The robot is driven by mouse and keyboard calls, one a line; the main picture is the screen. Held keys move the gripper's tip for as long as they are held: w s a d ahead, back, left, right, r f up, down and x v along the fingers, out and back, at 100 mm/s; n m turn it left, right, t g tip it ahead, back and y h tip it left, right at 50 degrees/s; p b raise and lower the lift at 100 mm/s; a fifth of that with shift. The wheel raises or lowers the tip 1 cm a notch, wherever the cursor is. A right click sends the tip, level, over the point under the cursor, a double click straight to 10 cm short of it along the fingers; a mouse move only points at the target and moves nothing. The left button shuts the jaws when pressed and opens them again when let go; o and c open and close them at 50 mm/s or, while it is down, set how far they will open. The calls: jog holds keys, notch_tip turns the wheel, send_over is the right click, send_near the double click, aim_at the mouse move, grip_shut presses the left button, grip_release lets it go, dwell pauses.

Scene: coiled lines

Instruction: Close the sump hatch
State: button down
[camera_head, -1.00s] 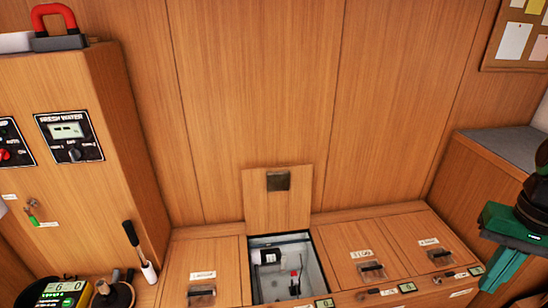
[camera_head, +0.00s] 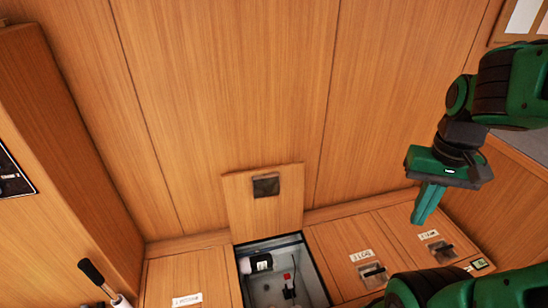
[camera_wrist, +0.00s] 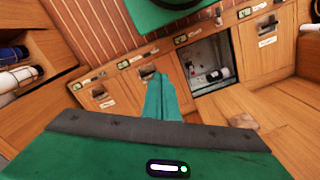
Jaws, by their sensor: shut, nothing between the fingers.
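The sump hatch lid (camera_head: 264,203) is a square wooden panel standing raised at the back edge of its opening, close to the wooden wall. A dark square plate (camera_head: 266,185) is set near its top. The open sump well (camera_head: 270,270) below it holds a dark and white cylinder and a small red part; the well also shows in the wrist view (camera_wrist: 203,60). My gripper (camera_head: 420,221) is shut and empty, to the right of the raised lid and apart from it, above the right-hand hatches. Its closed green fingers also show in the wrist view (camera_wrist: 158,85).
Closed hatches with dark latches lie right of the well, one latch (camera_head: 372,272) nearest it. Another closed hatch (camera_head: 185,280) lies left. A black-handled lever (camera_head: 92,272) stands at lower left beside a tall cabinet (camera_head: 60,140). Space before the lid is clear.

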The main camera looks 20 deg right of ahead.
jog(key=shift+s+d, duration=0.15)
jog(key=w+a+n+t+h, duration=0.1)
jog(key=w+a+n, duration=0.15)
jog(key=w, duration=2.25)
jog(key=w+a+f+n+t, duration=0.1)
jog(key=w+a+f+n, duration=0.1)
jog(key=w+a+f, duration=0.65)
jog(key=w+a+f+n+t, duration=0.15)
jog(key=w+a, duration=0.45)
jog(key=w, duration=0.7)
jog(key=shift+g+y, duration=0.4)
jog(key=shift+g, duration=0.05)
jog(key=x, duration=0.8)
jog(key=shift+w+a+f, duration=0.1)
jog(key=shift+f, duration=0.25)
